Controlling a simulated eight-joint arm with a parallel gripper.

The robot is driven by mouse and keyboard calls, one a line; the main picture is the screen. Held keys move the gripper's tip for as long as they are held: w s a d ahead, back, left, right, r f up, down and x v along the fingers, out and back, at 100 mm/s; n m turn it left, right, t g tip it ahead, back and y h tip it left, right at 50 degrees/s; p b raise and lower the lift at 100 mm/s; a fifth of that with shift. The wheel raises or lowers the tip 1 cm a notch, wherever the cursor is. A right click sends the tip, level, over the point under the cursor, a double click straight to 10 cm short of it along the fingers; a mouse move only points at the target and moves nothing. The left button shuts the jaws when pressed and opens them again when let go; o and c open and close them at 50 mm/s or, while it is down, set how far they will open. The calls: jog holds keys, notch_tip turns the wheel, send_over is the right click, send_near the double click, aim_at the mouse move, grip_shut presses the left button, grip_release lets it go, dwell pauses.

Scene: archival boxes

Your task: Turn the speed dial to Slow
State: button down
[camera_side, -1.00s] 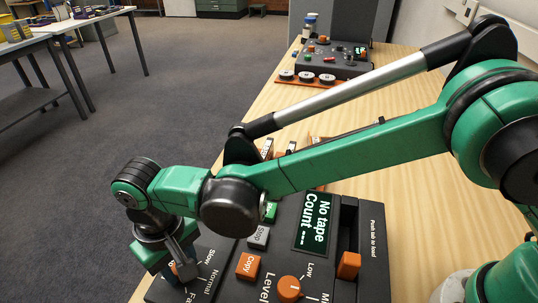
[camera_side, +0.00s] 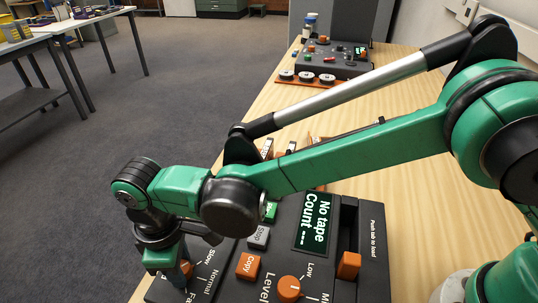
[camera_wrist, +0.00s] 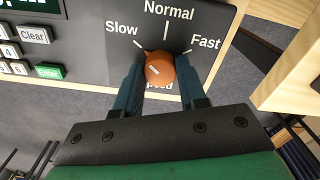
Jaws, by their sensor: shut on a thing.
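The orange speed dial (camera_wrist: 160,68) sits on the dark panel (camera_wrist: 92,45) of the tape machine, between the two blue fingers of my gripper (camera_wrist: 160,80), which are shut on its sides. The labels Slow, Normal and Fast fan around its top, with Slow at upper left. A small pale mark on the dial slants up and left, roughly towards Slow; its exact alignment is hard to tell.
The machine's grey Stop button (camera_side: 258,237), orange Copy button (camera_side: 248,266), orange level knob (camera_side: 289,289) and "No tape" screen (camera_side: 313,224) lie to the right of my gripper. A second machine (camera_side: 330,60) stands farther back on the wooden bench (camera_side: 262,112).

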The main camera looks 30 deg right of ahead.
jog(key=shift+n, duration=0.3)
jog(key=shift+c, duration=2.4)
grip_release()
jog(key=shift+r, duration=0.1)
jog(key=shift+r, duration=2.75)
